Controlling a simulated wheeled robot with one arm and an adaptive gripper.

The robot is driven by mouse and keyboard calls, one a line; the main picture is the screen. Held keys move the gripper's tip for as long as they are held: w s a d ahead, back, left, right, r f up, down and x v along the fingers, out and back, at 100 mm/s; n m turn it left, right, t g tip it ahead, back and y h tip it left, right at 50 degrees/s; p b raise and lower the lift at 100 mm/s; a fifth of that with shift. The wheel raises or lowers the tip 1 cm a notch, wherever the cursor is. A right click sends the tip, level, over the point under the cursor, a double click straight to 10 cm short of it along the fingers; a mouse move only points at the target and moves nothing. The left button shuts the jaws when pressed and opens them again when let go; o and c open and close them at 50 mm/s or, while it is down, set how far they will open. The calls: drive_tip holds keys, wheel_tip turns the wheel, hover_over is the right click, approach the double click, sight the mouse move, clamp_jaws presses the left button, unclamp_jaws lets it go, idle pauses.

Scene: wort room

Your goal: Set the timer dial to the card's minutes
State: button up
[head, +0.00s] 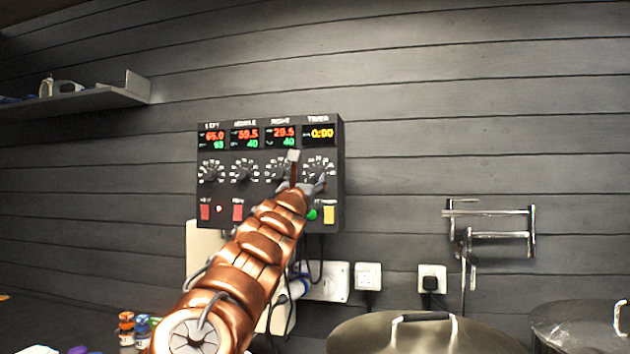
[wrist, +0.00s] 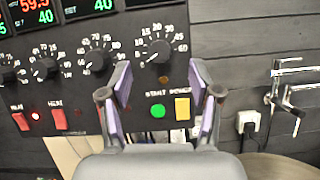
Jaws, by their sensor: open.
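The control panel (head: 270,205) hangs on the dark plank wall. Its timer display (head: 319,133) at the top right reads 0:00. Below it is the timer dial (wrist: 158,51), a black knob with a white scale; its pointer appears turned to the lower left, near the scale's low end. My gripper (wrist: 161,85) is open and empty in the wrist view, its two fingers apart below and either side of the dial, not visibly gripping it. In the head view my gripper (head: 306,182) partly covers the dials. I see no card with readable minutes.
Beside the timer are other dials (wrist: 97,57), a green start button (wrist: 158,111) and a yellow power button (wrist: 182,109). Red heat switches (head: 238,211) sit further left. Wall sockets (head: 368,276), a metal bracket (head: 490,234) and a large lidded pot (head: 420,338) are lower right.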

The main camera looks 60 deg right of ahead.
sight(314, 175)
drive_tip(key=shift+n, duration=0.7)
drive_tip(key=d+p, duration=0.1)
drive_tip(key=w+d+p, duration=0.1)
drive_tip(key=d, duration=0.1)
drive_tip(key=d+p, duration=0.1)
drive_tip(key=p, duration=0.1)
drive_tip(key=shift+w+d+r, duration=0.15)
drive_tip(key=shift+w+d, duration=0.15)
drive_tip(key=shift+w, duration=0.1)
drive_tip(key=w+d+r+p, duration=0.1)
drive_tip(key=w+d+p, duration=0.1)
drive_tip(key=p, duration=0.2)
drive_tip(key=shift+d+r, duration=0.1)
drive_tip(key=shift+r, duration=0.05)
drive_tip(key=shift+w+d+p, duration=0.15)
drive_tip(key=shift+d+p, duration=0.15)
drive_tip(key=shift+d, duration=0.15)
drive_tip(key=shift+s+d, duration=0.1)
drive_tip(key=shift+s, duration=0.1)
